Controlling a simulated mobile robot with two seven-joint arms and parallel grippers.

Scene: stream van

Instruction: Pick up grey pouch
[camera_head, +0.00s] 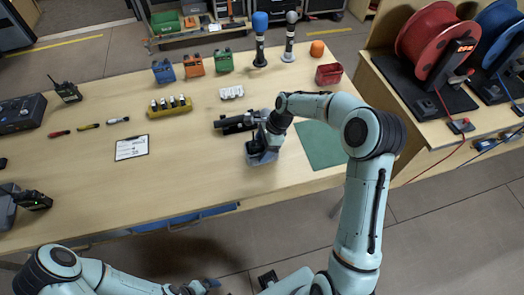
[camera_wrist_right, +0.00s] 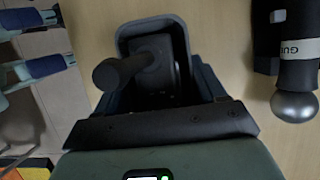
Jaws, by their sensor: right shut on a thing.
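The grey pouch (camera_head: 263,159) is at the front of the table, right of centre, partly hidden under my right gripper (camera_head: 262,146). In the right wrist view the pouch (camera_wrist_right: 124,38) shows as a dark open-topped container with a black rounded thing (camera_wrist_right: 118,71) inside. My right gripper is shut on the pouch, pointing down at it. I cannot tell whether the pouch touches the table. My left arm's end (camera_head: 203,286) is low in the head view, away from the table, and its jaws are unclear.
A black microphone (camera_head: 232,124) lies close behind the gripper; its silver head (camera_wrist_right: 295,106) shows in the right wrist view. A green mat (camera_head: 322,145) lies to the right. Blue (camera_head: 163,71), orange (camera_head: 194,66) and green (camera_head: 223,61) pouches stand at the back.

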